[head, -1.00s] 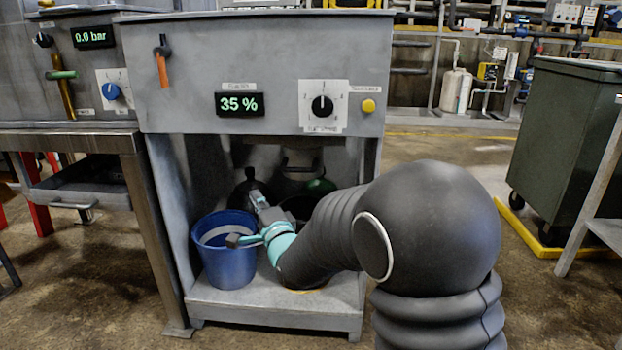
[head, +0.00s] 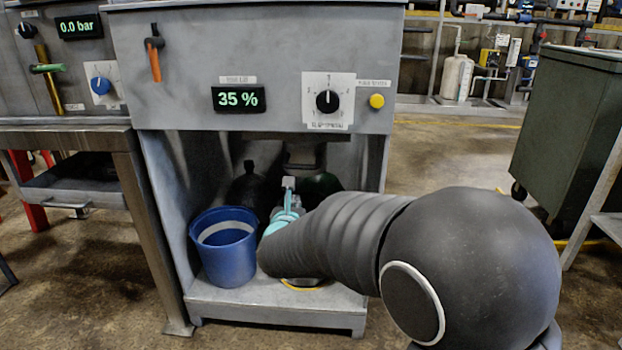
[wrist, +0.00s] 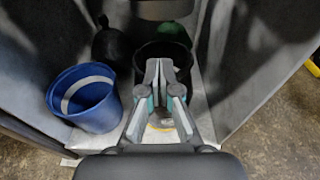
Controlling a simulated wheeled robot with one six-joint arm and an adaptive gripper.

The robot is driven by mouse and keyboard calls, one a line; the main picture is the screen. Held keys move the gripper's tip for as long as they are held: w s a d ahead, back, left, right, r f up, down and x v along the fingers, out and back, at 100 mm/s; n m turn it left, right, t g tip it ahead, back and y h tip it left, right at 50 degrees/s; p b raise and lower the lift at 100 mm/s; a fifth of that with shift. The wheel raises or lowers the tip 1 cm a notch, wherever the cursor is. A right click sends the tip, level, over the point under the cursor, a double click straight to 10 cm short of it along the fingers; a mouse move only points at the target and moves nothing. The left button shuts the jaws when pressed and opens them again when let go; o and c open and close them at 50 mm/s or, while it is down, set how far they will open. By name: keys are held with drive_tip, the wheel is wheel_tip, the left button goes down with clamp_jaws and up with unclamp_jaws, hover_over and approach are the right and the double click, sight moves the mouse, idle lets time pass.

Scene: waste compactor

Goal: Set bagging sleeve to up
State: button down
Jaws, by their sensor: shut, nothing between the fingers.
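A grey part with a dark lower rim (head: 303,157) hangs under the machine's top, inside the open lower bay. It may be the bagging sleeve, but no label on it can be read. A grey part also shows at the top of the wrist view (wrist: 160,10). My gripper (wrist: 160,66) is shut and empty, low in the bay. In the wrist view its fingertips stand in front of a black round bin (wrist: 150,52). In the head view my arm hides most of the gripper and the bin.
A blue bucket (head: 224,262) stands at the bay's left. A black bag (head: 248,184) and a green bag (wrist: 175,33) lie behind. The grey side walls bound the bay. The panel above has a 35 % display (head: 239,99), a black knob (head: 327,101) and a yellow button (head: 377,101).

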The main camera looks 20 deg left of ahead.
drive_tip(key=p, duration=0.2)
approach(304, 161)
drive_tip(key=shift+w+a+f, duration=0.55)
drive_tip(key=shift+w+f, duration=0.6)
drive_tip(key=shift+f, duration=0.05)
drive_tip(key=shift+d, duration=0.1)
